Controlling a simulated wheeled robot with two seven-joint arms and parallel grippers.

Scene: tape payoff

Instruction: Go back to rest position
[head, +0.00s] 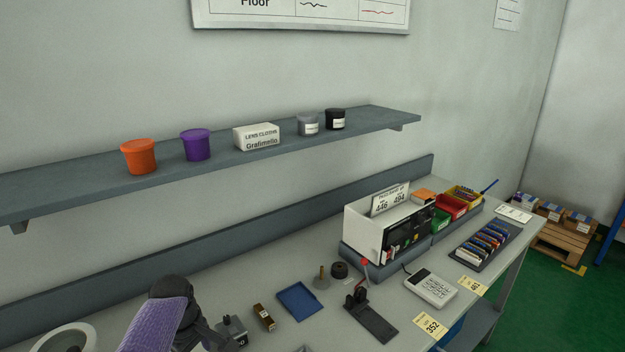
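An arm of mine with a purple sleeve comes up from the bottom edge at the lower left of the head view and ends in a dark rounded joint. It appears to be my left arm. Dark parts that seem to belong to my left gripper (205,336) show just below and right of that joint, close to a small dark block on the bench. Its fingertips cannot be made out, and neither can anything between them. My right arm and gripper are not in view.
The grey workbench (255,285) holds a blue tray (299,301), a small brown block (264,317), a black lever tool (369,318), a calculator (431,288) and a white box (385,225). A white ring (66,338) is at lower left. A wall shelf (80,188) carries tubs above.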

